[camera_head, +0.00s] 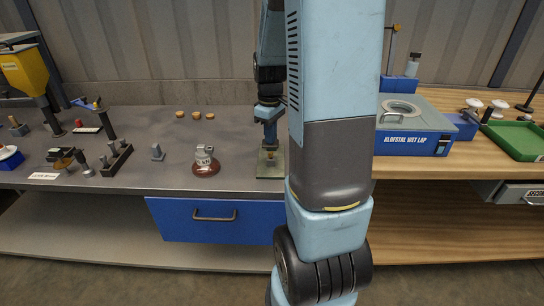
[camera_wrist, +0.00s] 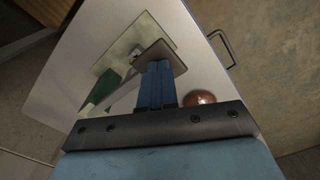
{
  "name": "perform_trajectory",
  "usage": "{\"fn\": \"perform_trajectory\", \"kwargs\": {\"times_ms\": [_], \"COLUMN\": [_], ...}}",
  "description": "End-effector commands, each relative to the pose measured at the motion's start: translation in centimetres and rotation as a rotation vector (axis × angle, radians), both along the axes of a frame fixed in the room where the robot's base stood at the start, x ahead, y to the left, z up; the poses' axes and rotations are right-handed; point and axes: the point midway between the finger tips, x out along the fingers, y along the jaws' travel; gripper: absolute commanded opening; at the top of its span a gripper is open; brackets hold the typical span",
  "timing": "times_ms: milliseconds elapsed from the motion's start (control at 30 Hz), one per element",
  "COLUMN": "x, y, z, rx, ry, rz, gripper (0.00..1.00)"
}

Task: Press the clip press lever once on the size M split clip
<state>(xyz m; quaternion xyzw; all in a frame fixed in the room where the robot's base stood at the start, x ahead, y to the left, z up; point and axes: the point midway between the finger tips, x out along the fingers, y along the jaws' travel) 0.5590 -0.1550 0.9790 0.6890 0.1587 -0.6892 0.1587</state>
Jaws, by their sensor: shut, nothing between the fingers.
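The clip press shows in the wrist view as a pale green base plate (camera_wrist: 118,48) with a square metal plate (camera_wrist: 163,50) over it. A green-handled lever (camera_wrist: 98,96) sticks out from it toward the lower left. In the head view its green base (camera_head: 270,171) sits on the grey bench behind my arm. My gripper (camera_head: 269,143) points down over the press, fingers shut and empty. In the wrist view its blue fingers (camera_wrist: 156,72) overlap the square plate; I cannot tell whether they touch it. The size M split clip cannot be made out; my fingers hide part of the press.
A brown insulator disc (camera_head: 206,168) with a metal cap stands left of the press. A small grey block (camera_head: 157,152) and three tan discs (camera_head: 195,115) lie farther left and back. A blue drawer (camera_head: 213,217) hangs below the bench.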

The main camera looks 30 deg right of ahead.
Motion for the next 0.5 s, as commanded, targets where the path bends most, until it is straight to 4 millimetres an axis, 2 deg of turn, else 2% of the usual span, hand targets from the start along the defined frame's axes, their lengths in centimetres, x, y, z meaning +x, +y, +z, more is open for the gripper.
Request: {"fn": "perform_trajectory", "kwargs": {"times_ms": [500], "x": [-0.12], "y": [0.09], "z": [-0.49], "rx": [0.0], "ry": [0.001], "rz": [0.0], "gripper": [0.0]}}
